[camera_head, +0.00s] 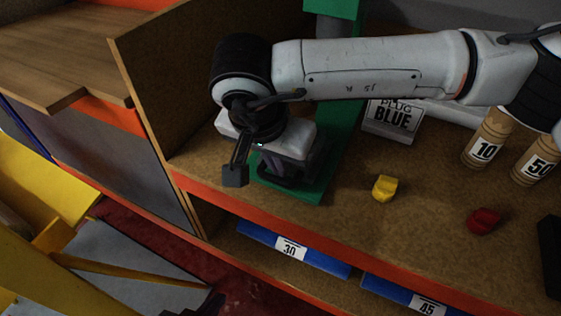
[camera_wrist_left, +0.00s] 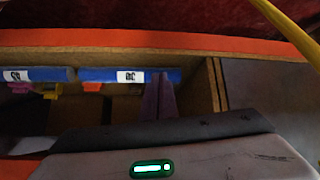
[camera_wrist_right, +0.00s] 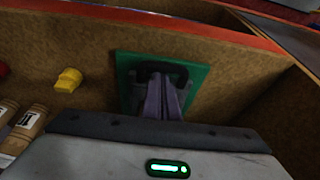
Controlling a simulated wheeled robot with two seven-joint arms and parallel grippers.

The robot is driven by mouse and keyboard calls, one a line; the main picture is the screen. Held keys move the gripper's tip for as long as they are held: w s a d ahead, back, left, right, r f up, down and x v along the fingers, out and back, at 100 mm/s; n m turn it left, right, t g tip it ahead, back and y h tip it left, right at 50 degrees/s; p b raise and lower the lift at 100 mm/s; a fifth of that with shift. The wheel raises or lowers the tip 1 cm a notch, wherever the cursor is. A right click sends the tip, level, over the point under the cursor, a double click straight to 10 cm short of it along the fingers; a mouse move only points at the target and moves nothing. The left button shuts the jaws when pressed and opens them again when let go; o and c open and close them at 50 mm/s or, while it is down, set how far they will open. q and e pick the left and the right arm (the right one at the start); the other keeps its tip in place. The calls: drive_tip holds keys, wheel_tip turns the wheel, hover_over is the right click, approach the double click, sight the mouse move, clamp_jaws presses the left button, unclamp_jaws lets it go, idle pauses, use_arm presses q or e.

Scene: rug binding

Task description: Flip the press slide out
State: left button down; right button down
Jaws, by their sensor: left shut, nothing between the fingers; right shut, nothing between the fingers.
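The green press stands on the bench, with its column (camera_head: 343,125) behind my right arm and its base plate (camera_head: 312,190) below my right gripper. In the right wrist view, a dark loop-shaped part stands on the green base plate (camera_wrist_right: 200,80). I cannot tell whether this loop (camera_wrist_right: 178,68) is the slide; my arm hides much of the press. My right gripper (camera_wrist_right: 165,98) is shut and empty, pointing down at the loop. I cannot tell if they touch. My left gripper (camera_wrist_left: 160,95) is shut and empty in the left wrist view, in front of the shelf under the bench.
A yellow block (camera_head: 384,187) and a red block (camera_head: 484,221) lie right of the press. A wooden panel (camera_head: 155,95) bounds the left.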

drive_tip(key=shift+s+a, duration=0.15)
drive_tip(key=shift+s, duration=0.1)
